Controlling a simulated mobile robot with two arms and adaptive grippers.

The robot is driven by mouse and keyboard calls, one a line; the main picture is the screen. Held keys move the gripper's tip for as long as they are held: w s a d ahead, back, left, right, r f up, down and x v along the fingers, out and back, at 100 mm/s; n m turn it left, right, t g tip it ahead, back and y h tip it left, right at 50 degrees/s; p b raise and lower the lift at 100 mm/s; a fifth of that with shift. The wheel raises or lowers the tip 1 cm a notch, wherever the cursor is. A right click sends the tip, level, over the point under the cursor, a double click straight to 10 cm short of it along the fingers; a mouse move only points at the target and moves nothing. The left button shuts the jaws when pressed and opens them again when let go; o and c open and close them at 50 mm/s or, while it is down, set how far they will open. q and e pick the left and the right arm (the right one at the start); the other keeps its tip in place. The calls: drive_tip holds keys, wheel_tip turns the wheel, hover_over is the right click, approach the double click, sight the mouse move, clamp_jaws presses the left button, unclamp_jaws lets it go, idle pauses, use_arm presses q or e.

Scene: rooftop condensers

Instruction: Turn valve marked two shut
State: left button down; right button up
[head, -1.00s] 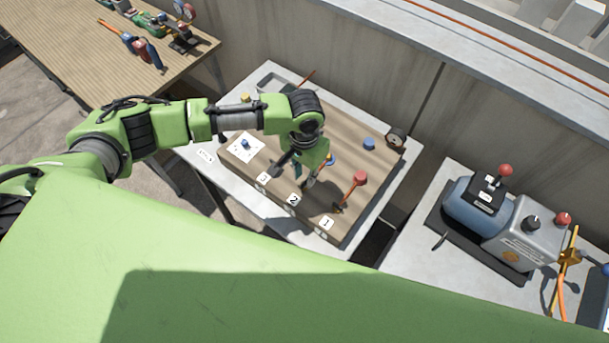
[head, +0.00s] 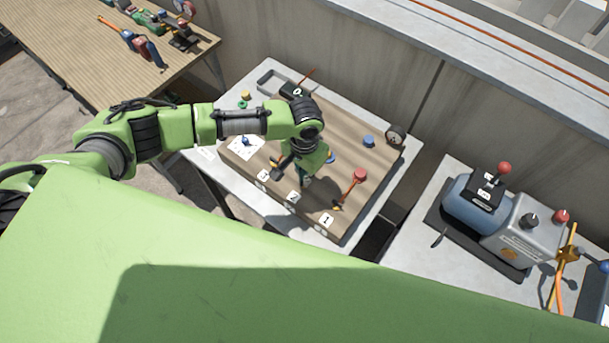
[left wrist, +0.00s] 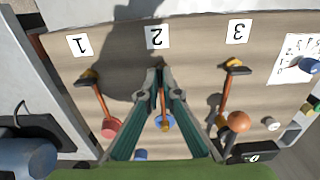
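A wooden board (head: 330,212) carries three levers marked 1, 2 and 3. Label 2 (head: 294,197) also shows upside down in the left wrist view (left wrist: 157,37). Valve two has an orange lever (left wrist: 162,92) with a blue round end (left wrist: 165,123). My left gripper (left wrist: 159,95) has its green fingers apart, one on each side of that lever. I cannot tell whether either finger touches it. In the head view, my left gripper (head: 304,181) hides most of valve two. My right gripper is not in view.
Valve one's lever with a red end (left wrist: 109,128) and valve three's lever with an orange ball (left wrist: 237,122) stand on either side, close to my fingers. Another bench with a blue-grey machine (head: 478,205) stands right.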

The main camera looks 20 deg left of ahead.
use_arm(q)
drive_tip(key=shift+m, duration=0.3)
drive_tip(key=m, duration=0.4)
drive_tip(key=shift+m, duration=0.3)
drive_tip(key=m, duration=0.4)
drive_tip(key=shift+m, duration=0.3)
drive_tip(key=m, duration=0.4)
drive_tip(key=shift+w+r+m, duration=0.1)
drive_tip(key=shift+m, duration=1.8)
drive_tip(key=c, duration=2.2)
unclamp_jaws()
drive_tip(key=shift+c, duration=0.2)
